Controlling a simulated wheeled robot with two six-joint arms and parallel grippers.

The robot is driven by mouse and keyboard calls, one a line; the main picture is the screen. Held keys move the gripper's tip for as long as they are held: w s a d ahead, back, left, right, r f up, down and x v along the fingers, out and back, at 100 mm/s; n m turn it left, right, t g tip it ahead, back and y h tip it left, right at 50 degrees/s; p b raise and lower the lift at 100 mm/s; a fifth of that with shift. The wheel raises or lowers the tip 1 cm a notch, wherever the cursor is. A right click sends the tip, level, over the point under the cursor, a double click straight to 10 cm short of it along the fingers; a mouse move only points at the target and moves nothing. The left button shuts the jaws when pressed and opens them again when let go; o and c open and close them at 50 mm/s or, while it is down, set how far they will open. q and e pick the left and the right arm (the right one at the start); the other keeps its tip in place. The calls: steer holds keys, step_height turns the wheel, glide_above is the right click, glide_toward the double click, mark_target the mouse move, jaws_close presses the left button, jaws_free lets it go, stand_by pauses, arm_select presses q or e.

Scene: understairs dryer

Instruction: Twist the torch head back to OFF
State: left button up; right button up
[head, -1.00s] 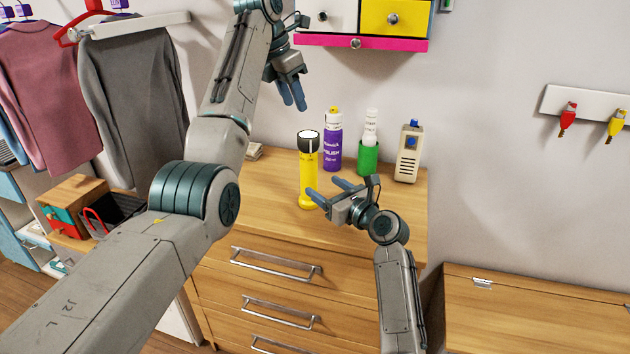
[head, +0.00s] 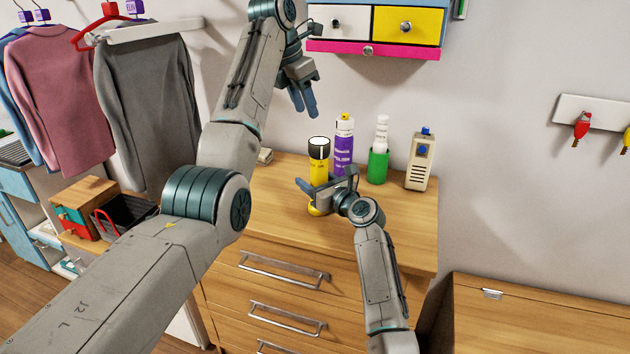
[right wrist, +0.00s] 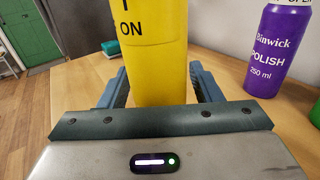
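The torch (head: 319,168) stands upright on the wooden dresser top, with a yellow body, a black head and a bright white face on top. In the right wrist view the yellow torch (right wrist: 158,70) shows the word ON below a dark mark; its head is out of that frame. My right gripper (head: 326,184) is low at the torch, its fingers spread on either side of the body. The fingers (right wrist: 160,88) look open around it; I cannot tell whether either touches. My left gripper (head: 304,104) hangs above and behind the torch, empty, its fingers apart.
A purple polish can (head: 343,150), a green holder (head: 378,166) with a white bottle, and a beige handset (head: 419,162) stand right of the torch. A drawer cabinet (head: 372,48) hangs above. The dresser top's right front (head: 405,225) is clear.

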arm_select(q)
steer(key=shift+o, duration=0.4)
arm_select(e)
steer(key=c, duration=1)
arm_select(q)
steer(key=o, duration=0.7)
steer(key=shift+w+f, duration=0.2)
steer(key=shift+f, duration=0.05)
arm_select(e)
steer(key=shift+o, duration=0.2)
arm_select(q)
steer(key=n+t+h, duration=0.3)
steer(key=t+h, duration=0.5)
steer(key=t, duration=0.4)
glide_toward(324, 138)
steer(key=x, duration=0.6)
steer(key=f+x, duration=0.1)
steer(key=x, duration=0.3)
steer(key=c, duration=1)
